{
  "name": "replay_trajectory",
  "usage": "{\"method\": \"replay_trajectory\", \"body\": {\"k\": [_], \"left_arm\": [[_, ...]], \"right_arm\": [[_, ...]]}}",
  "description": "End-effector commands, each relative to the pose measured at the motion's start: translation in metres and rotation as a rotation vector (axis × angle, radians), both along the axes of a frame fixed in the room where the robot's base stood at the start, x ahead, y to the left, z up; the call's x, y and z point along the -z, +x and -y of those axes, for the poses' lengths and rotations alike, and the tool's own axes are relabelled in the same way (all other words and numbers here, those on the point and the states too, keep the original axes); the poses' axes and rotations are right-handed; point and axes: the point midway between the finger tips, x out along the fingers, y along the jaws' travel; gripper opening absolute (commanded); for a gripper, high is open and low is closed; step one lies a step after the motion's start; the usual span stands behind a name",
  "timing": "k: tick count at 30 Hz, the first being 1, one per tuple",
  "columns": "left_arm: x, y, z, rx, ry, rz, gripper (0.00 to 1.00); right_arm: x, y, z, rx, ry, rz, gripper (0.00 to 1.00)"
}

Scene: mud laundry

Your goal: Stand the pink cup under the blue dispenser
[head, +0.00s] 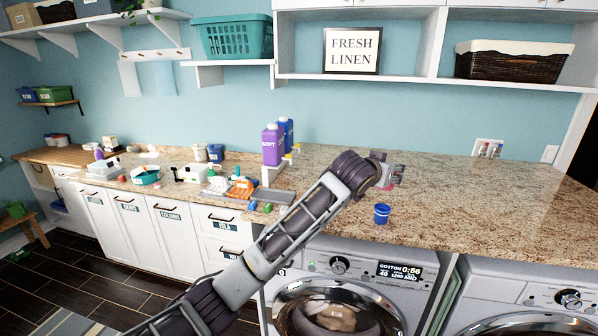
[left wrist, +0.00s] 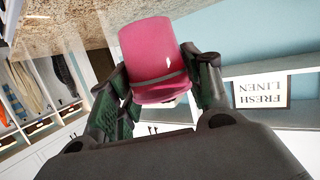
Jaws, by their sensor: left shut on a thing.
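The pink cup (left wrist: 152,48) is held between the two fingers of my left gripper (left wrist: 160,72) in the left wrist view. In the head view my left gripper (head: 388,172) is above the counter, right of the dispensers, and a bit of the pink cup (head: 388,187) shows below it. The blue dispenser (head: 287,128) stands at the back of the counter, partly hidden behind a purple dispenser (head: 271,146). The space right below its spout is hard to make out. My right gripper is not in view.
A blue cup (head: 382,213) stands near the counter's front edge, below my left gripper. A grey tray (head: 283,196) with coloured items lies in front of the dispensers. Several small things crowd the left counter. The granite counter (head: 480,195) at right is clear.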

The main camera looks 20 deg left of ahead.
Motion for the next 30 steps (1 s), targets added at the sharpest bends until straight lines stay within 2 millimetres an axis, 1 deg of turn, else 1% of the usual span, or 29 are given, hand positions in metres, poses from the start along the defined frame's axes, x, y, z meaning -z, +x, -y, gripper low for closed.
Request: {"method": "replay_trajectory", "body": {"k": [1,6,12,21,27,30], "left_arm": [[0.017,0.006,-0.008,-0.027,0.006,-0.004,0.33],[0.066,0.019,-0.033,-0.12,0.006,-0.003,0.33],[0.11,0.026,-0.062,-0.23,0.004,-0.001,0.33],[0.156,0.025,-0.104,-0.423,0.004,0.0,0.33],[0.179,0.019,-0.138,-0.59,0.002,0.002,0.33],[0.186,0.015,-0.154,-0.674,0.002,0.002,0.33]], "right_arm": [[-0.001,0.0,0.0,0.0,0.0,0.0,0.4],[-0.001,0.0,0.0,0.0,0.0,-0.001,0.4],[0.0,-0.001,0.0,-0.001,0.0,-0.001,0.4],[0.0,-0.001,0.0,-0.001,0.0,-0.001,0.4],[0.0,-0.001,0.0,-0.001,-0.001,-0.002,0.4],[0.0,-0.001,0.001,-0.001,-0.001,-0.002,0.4]]}}
